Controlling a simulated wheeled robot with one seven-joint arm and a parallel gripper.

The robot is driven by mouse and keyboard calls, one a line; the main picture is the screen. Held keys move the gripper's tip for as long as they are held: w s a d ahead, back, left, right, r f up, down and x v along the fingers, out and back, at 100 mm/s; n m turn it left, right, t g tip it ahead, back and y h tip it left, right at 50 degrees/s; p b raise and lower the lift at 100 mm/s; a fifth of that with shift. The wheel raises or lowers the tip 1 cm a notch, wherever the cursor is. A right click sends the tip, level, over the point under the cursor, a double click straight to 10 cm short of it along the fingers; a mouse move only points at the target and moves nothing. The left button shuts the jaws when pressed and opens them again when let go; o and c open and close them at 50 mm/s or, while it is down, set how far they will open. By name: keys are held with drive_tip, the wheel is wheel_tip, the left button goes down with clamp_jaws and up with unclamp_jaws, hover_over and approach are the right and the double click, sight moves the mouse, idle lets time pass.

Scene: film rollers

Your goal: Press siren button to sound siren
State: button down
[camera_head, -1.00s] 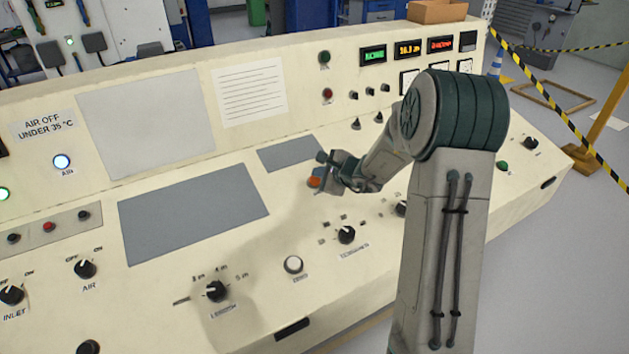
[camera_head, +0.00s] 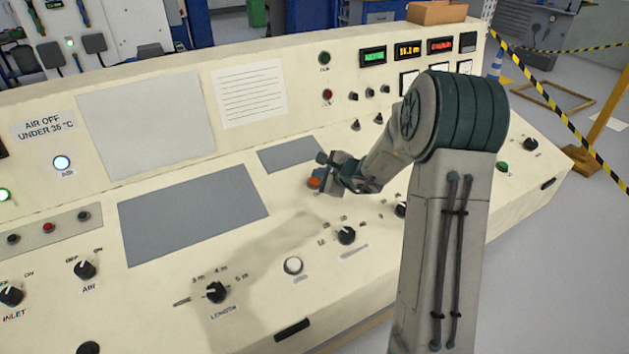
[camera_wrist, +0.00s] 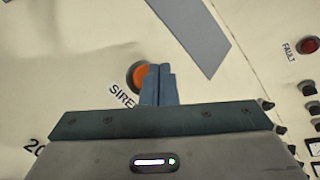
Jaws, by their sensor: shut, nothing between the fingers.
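The siren button is an orange round button (camera_wrist: 141,76) with a dark ring, set in the cream panel beside a partly covered "SIRE" label (camera_wrist: 122,95) in the wrist view. In the head view the orange button (camera_head: 314,183) shows just left of my gripper (camera_head: 323,177). In the wrist view my gripper (camera_wrist: 158,72) is shut and empty, its blue-grey fingertips over the right part of the button. I cannot tell whether the tips touch the button or hover just above it.
The cream console (camera_head: 190,290) carries several knobs, including a LENGTH knob (camera_head: 216,292), and a white button (camera_head: 293,265). A grey plate (camera_head: 290,153) lies behind my gripper. A red FAULT button (camera_wrist: 309,45) is at the right in the wrist view.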

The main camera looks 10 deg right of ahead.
drive_tip(key=shift+f, duration=0.15)
idle(0.6)
drive_tip(key=shift+w+f+b, duration=0.15)
drive_tip(key=shift+f+b, duration=0.15)
drive_tip(key=shift+b, duration=0.5)
drive_tip(key=shift+f+b, duration=0.45)
drive_tip(key=shift+b, duration=0.2)
idle(0.4)
idle(0.3)
drive_tip(key=shift+r+p, duration=0.35)
drive_tip(key=shift+r, duration=0.55)
drive_tip(key=shift+r, duration=0.1)
drive_tip(key=r+p, duration=0.1)
drive_tip(key=r, duration=0.1)
drive_tip(key=s+r+p, duration=0.1)
drive_tip(key=r, duration=0.1)
drive_tip(key=shift+s+d+r+p, duration=0.15)
drive_tip(key=shift+d+r+p, duration=0.05)
drive_tip(key=shift+r+p, duration=0.15)
idle(0.4)
